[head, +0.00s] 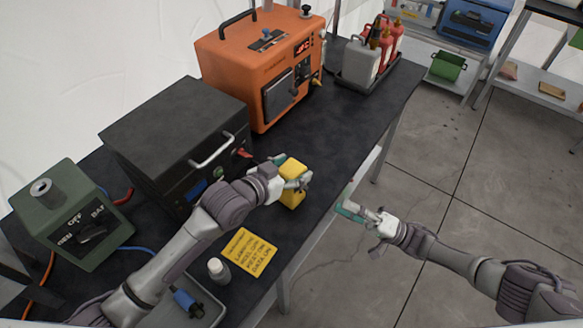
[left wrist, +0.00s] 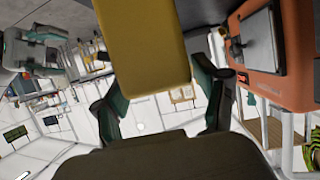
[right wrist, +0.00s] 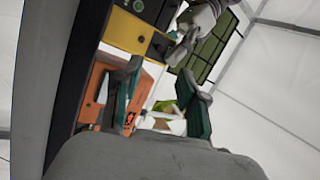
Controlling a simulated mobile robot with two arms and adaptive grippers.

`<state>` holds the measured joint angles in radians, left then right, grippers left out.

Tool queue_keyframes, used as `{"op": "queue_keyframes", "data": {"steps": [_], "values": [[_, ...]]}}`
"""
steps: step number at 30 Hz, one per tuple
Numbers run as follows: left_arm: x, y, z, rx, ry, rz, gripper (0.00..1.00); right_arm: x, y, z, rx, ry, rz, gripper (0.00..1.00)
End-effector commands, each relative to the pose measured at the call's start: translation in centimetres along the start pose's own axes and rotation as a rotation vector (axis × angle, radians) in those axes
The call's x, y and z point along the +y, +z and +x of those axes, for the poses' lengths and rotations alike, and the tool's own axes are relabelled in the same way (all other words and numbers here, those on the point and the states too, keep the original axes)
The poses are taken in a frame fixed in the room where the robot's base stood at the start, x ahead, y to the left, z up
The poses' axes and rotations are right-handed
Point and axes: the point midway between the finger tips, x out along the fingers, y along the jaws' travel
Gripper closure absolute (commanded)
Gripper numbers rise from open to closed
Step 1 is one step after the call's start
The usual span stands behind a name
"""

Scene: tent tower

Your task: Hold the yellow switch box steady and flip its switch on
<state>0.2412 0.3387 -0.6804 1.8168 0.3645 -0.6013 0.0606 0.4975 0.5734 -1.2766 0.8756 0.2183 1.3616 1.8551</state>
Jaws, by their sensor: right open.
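The yellow switch box (head: 292,200) stands upright near the front edge of the dark table. My left gripper (head: 291,172) is around its upper part, one finger on each side, and appears shut on it. In the left wrist view the yellow box (left wrist: 146,45) fills the space between the fingers (left wrist: 158,80). My right gripper (head: 357,210) is open and empty, right of the box and beyond the table edge. In the right wrist view the yellow box (right wrist: 128,32) shows ahead, beyond the open fingers (right wrist: 162,88).
A black case (head: 170,130) with a handle stands behind the box. An orange machine (head: 252,65) is farther back, a green unit (head: 70,215) at left. A yellow note (head: 247,254) and a white bottle (head: 218,270) are nearer me. The floor right of the table is free.

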Motion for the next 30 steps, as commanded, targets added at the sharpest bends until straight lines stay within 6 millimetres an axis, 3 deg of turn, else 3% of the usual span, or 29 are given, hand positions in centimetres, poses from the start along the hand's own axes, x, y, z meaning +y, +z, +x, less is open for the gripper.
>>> {"op": "queue_keyframes", "data": {"steps": [1, 9, 16, 20, 30], "values": [[0.0, 0.0, 0.0, 0.000, 0.000, 0.000, 0.43, 0.0, 0.0, 0.0, 0.000, 0.000, 0.000, 0.58], [0.0, 0.0, 0.0, 0.000, 0.000, 0.000, 0.85, 0.0, 0.0, 0.0, 0.000, 0.000, 0.000, 0.60], [0.0, 0.0, 0.0, -0.001, 0.000, 0.000, 0.85, 0.1, 0.7, 0.4, 0.001, 0.001, -0.108, 0.98], [0.0, 0.0, 0.0, -0.001, 0.000, 0.000, 0.85, 0.3, 1.9, 1.1, 0.000, 0.005, -0.326, 1.00], [0.0, 0.1, 0.0, -0.001, 0.000, 0.000, 0.85, 0.4, 4.9, 3.1, -0.006, 0.033, -1.111, 1.00]]}}
